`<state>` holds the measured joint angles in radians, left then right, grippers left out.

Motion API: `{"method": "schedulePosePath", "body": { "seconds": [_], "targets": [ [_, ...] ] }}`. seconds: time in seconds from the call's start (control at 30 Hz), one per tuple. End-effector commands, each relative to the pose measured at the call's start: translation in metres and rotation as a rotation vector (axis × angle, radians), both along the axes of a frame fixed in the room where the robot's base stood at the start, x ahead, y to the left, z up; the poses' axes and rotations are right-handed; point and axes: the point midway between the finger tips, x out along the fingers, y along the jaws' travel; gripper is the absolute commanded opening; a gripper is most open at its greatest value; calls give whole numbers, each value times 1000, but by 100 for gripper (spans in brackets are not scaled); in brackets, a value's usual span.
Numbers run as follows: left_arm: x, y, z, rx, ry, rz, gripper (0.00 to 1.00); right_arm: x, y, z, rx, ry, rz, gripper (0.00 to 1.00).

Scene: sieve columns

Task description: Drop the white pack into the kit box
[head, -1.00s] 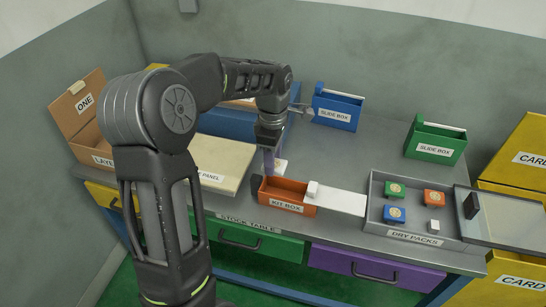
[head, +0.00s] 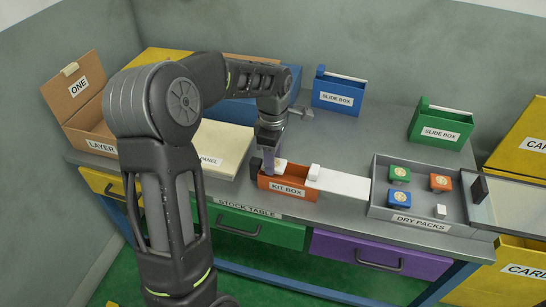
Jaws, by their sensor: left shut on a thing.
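The orange kit box (head: 288,190) stands on the stock table near its front edge, its white lid (head: 345,185) slid out to the right so the left part of its top is open. My left gripper (head: 270,165) points down over the left end of the box. It is shut on the white pack (head: 281,163), which shows a round tan mark and is partly hidden by the fingers. The pack is at the box's opening, by the back rim. I cannot tell whether it touches the box. My right gripper is out of view.
The dry packs tray (head: 378,203) to the right holds green, orange, blue and small white pieces. Blue (head: 338,95) and green (head: 440,125) slide boxes stand behind. A pale panel (head: 222,143) and an open carton (head: 88,125) lie left. The table's middle is clear.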

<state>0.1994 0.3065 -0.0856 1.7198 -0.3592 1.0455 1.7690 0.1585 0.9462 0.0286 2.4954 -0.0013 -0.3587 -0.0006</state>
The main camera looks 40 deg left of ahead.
Motion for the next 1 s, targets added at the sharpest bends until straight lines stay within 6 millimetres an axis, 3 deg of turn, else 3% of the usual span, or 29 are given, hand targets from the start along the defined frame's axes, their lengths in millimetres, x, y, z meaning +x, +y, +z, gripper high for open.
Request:
{"method": "schedulePosePath", "body": {
  "seconds": [0.23, 0.27, 0.53, 0.83, 1.0],
  "targets": [
    [0, 0, 0, 0, 0, 0, 6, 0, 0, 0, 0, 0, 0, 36],
    [0, 0, 0, 0, 0, 0, 46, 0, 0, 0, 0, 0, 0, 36],
    [0, 0, 0, 0, 0, 0, 68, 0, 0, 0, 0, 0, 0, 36],
    [0, 0, 1, 0, -1, 0, 70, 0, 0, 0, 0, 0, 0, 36],
    [1, 0, 14, 1, -4, -1, 70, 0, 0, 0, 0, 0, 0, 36]
  ]
}}
